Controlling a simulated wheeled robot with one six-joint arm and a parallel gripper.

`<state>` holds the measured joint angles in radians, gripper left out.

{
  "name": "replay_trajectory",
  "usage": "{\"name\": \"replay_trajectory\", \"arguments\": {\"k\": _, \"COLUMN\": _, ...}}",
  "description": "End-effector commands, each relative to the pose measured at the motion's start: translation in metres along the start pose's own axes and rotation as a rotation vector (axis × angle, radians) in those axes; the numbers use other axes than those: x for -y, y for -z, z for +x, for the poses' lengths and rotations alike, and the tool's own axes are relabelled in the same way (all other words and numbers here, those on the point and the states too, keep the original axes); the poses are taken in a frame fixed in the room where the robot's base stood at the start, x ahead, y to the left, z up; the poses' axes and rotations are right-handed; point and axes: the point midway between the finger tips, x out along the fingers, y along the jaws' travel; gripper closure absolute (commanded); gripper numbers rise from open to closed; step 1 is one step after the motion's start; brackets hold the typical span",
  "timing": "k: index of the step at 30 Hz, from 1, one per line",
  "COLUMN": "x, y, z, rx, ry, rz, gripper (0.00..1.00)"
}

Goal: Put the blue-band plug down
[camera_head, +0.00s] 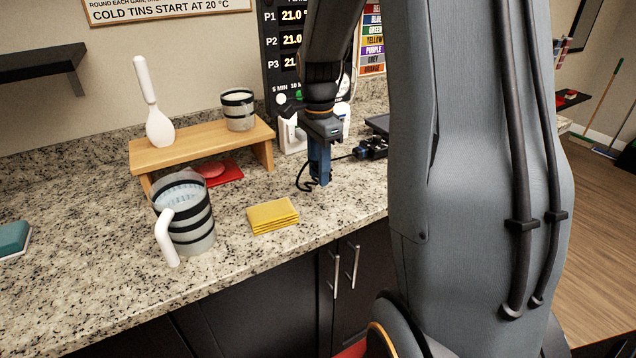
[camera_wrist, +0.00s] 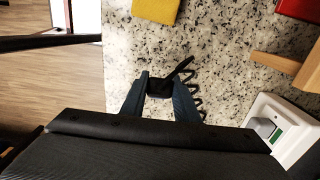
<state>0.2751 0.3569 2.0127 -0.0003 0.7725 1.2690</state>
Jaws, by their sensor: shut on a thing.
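My gripper (camera_head: 320,181) points down over the granite counter, right of the yellow cloth. It is shut on a black plug (camera_wrist: 158,86), which sits between the two blue fingers in the wrist view. A coiled black cord (camera_wrist: 193,88) trails from the plug beside the right finger; the cord also shows in the head view (camera_head: 300,178). The plug's blue band cannot be made out. Whether the plug touches the counter is unclear.
A folded yellow cloth (camera_head: 272,216) lies left of my gripper, with a striped jug (camera_head: 196,232) farther left. A wooden stand (camera_head: 190,149) is behind them. A white socket box (camera_wrist: 285,132) is near the gripper. Bare counter (camera_head: 345,203) lies in front.

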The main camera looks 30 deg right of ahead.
Motion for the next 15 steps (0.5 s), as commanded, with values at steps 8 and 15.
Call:
{"name": "replay_trajectory", "arguments": {"k": 8, "x": -0.001, "y": -0.001, "z": 0.023, "rx": 0.001, "ry": -0.003, "rz": -0.003, "gripper": 0.98}}
{"name": "replay_trajectory", "arguments": {"k": 15, "x": 0.000, "y": -0.002, "z": 0.045, "rx": 0.000, "ry": 0.001, "rz": -0.005, "gripper": 0.98}}
